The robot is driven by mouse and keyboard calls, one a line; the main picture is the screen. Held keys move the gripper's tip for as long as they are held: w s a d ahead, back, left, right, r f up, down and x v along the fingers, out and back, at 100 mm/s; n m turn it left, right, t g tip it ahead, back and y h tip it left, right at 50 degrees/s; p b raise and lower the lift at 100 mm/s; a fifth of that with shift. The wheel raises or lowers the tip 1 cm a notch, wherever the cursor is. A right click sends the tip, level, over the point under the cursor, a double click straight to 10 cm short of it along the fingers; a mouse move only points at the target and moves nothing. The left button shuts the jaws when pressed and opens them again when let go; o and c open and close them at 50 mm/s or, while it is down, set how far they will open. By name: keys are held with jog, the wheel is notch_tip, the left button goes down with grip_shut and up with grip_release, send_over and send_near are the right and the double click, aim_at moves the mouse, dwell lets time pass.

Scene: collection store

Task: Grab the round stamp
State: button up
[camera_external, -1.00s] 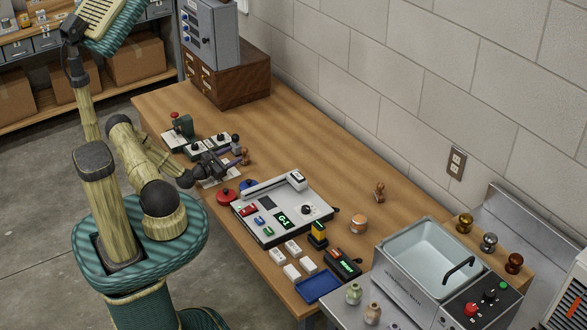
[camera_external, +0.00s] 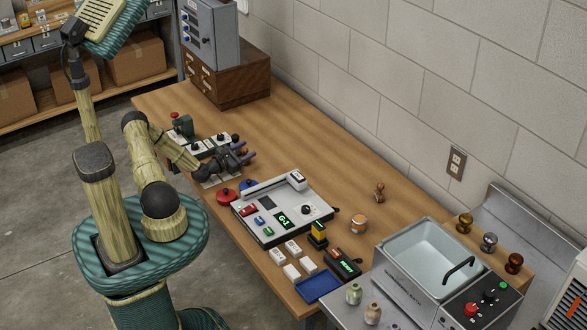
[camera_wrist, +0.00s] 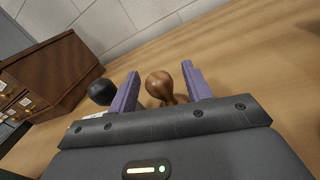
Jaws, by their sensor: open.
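A round stamp with a brown wooden knob handle (camera_wrist: 160,84) stands on the table in the wrist view, between the two purple fingers of my gripper (camera_wrist: 161,74). The fingers are open, with some room seen on each side of the knob. The stamp's lower part is hidden behind the gripper body. In the external view my gripper (camera_external: 246,154) is low over the far left part of the table and hides this stamp.
A black round knob (camera_wrist: 102,91) is just outside the left finger. A wooden drawer cabinet (camera_external: 229,80) stands at the table's back. A device panel (camera_external: 270,232), red and blue round items, a blue tray (camera_external: 318,287) and a sink (camera_external: 430,250) lie nearer. The table's wall side is mostly clear.

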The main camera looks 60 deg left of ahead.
aim_at(244, 148)
dwell(0.4)
jog(key=c, duration=1)
notch_tip(244, 148, up, 10)
jog(key=shift+r, duration=0.1)
dwell(0.3)
